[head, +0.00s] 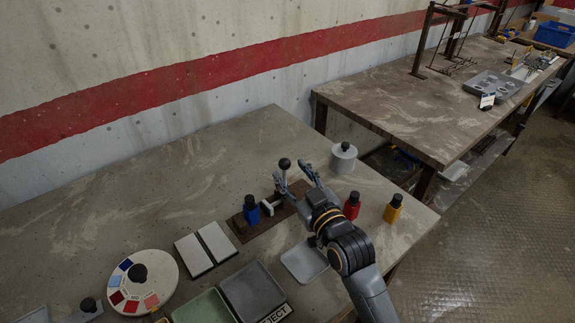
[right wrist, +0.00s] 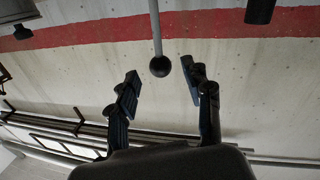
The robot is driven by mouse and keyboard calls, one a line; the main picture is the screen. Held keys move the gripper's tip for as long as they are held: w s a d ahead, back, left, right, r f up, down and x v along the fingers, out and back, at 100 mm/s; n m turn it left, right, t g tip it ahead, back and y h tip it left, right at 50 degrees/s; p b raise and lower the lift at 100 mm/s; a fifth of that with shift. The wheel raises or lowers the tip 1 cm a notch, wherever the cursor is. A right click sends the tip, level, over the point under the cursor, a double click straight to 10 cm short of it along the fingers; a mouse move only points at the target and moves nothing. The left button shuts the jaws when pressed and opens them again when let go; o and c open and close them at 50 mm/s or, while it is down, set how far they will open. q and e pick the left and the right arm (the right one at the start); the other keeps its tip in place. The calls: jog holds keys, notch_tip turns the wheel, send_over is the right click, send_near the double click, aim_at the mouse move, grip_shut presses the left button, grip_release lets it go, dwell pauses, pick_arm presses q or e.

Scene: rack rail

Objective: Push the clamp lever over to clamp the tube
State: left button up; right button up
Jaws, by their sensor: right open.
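The clamp lever shows as a rod with a black ball knob (head: 284,163) standing up over a brown base (head: 264,222) in the head view. My right gripper (head: 293,172) is open beside the lever, its fingers pointing toward the wall. In the right wrist view the lever knob (right wrist: 160,66) appears between the two spread fingertips, with a visible gap on each side. A pale piece (head: 268,209) sits on the base near the lever's foot. I cannot tell which part is the tube; my gripper hides part of the clamp. My left gripper is out of view.
A blue black-capped bottle (head: 251,210) stands at the base's left. White plates (head: 194,256), trays (head: 255,290) and a round colour disc (head: 140,290) lie left.

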jog(key=shift+x, duration=1.05)
jog(key=shift+w+a, duration=0.1)
jog(key=shift+w, duration=0.2)
jog(key=shift+c, duration=0.6)
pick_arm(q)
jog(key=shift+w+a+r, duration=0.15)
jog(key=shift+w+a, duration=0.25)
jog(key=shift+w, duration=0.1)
pick_arm(e)
grip_shut()
